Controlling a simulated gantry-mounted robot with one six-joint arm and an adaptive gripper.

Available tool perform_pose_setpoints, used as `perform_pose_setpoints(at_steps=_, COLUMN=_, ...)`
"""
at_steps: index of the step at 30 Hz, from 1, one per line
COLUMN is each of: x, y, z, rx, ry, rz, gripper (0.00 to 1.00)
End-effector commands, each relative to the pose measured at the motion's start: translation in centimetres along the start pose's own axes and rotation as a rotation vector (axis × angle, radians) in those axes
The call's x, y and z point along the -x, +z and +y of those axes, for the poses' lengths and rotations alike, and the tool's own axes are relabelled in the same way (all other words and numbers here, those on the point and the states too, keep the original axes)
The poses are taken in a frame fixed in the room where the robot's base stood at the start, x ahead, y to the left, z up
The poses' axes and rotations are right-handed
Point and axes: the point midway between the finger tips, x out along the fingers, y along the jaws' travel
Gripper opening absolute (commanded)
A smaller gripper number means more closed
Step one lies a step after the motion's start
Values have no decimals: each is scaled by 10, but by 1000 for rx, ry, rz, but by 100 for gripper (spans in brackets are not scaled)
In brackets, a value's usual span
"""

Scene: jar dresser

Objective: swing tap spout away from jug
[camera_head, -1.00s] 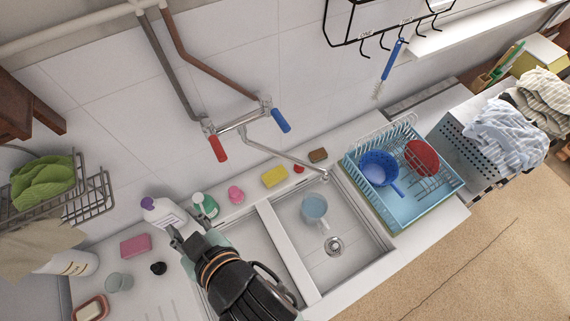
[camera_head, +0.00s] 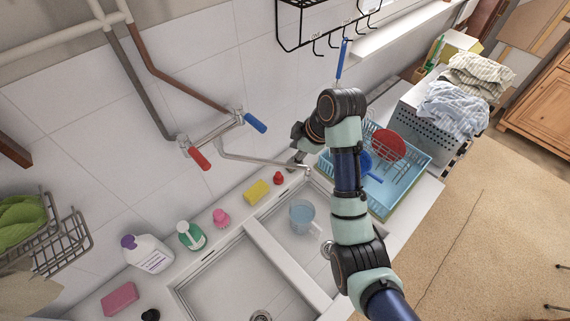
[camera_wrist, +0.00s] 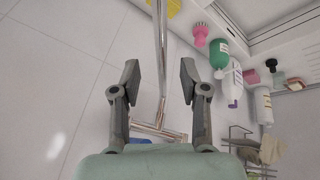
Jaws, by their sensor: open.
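The tap spout (camera_head: 262,160) is a thin metal pipe running right from the wall tap, its outlet end by the back of the right sink basin. The bluish see-through jug (camera_head: 303,216) stands upright in that basin, near the spout's outlet in the picture. My gripper (camera_head: 297,158) is beside the spout's outer part, partly hidden by my arm in the head view. In the wrist view my gripper (camera_wrist: 159,76) is open, with the spout (camera_wrist: 161,45) running between its two fingers. A gap shows on each side of the pipe. The jug is not in the wrist view.
The tap has a red handle (camera_head: 199,158) and a blue handle (camera_head: 255,122). A yellow sponge (camera_head: 257,192), pink brush (camera_head: 221,218) and green bottle (camera_head: 190,236) line the sink's back ledge. A blue dish rack (camera_head: 420,168) stands to the right, partly behind my arm.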

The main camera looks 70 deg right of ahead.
Motion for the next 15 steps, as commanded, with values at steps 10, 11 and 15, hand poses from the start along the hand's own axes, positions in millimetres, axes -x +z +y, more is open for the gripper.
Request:
perform_pose_setpoints(at_steps=10, x=-32, y=4, z=-2, rx=4, ry=-1, rz=0, gripper=44)
perform_pose_setpoints(at_steps=11, x=-37, y=4, z=-2, rx=4, ry=-1, rz=0, gripper=44)
perform_pose_setpoints(at_steps=15, x=-55, y=4, z=-2, rx=2, ry=0, rz=0, gripper=44)
